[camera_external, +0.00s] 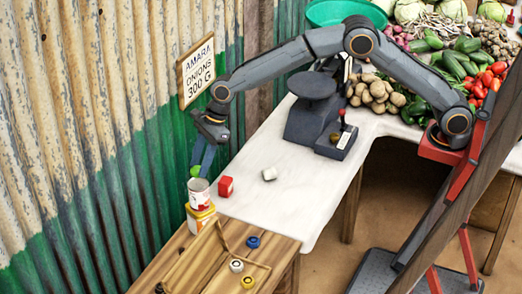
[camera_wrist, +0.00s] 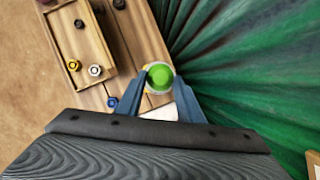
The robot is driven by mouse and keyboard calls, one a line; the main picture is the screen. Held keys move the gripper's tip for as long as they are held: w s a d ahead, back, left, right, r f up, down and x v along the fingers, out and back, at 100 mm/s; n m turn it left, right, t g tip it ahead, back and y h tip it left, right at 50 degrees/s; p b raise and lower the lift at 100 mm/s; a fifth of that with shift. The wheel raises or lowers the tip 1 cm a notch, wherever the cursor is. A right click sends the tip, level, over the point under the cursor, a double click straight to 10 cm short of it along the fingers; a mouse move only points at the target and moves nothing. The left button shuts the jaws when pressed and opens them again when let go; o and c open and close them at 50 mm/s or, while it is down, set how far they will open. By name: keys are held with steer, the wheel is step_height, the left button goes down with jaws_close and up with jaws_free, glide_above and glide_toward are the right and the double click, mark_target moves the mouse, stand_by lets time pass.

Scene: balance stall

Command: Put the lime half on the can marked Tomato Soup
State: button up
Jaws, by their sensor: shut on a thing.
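The lime half (camera_external: 195,171) is green and is held at the tips of my gripper (camera_external: 199,166). In the wrist view the lime half (camera_wrist: 160,76) sits between the two blue fingers of my gripper (camera_wrist: 159,80), which are shut on it. A white and red can (camera_external: 200,192) is right under the lime half in the external view. I cannot tell whether they touch, and its label is too small to read. The can appears to stand on a yellow and red block or tin (camera_external: 200,216).
A wooden tray (camera_wrist: 88,40) holds several small coloured weights or caps. A green corrugated wall (camera_external: 130,180) runs close beside my gripper. A scale (camera_external: 318,120) stands farther back.

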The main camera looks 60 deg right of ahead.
steer(key=shift+f+p, duration=0.55)
steer(key=shift+f, duration=1.4)
steer(key=shift+f, duration=0.1)
steer(key=o, duration=1)
steer(key=b+v, duration=0.3)
steer(key=v, duration=0.9)
steer(key=shift+d+b, duration=0.1)
steer(key=shift+b, duration=0.2)
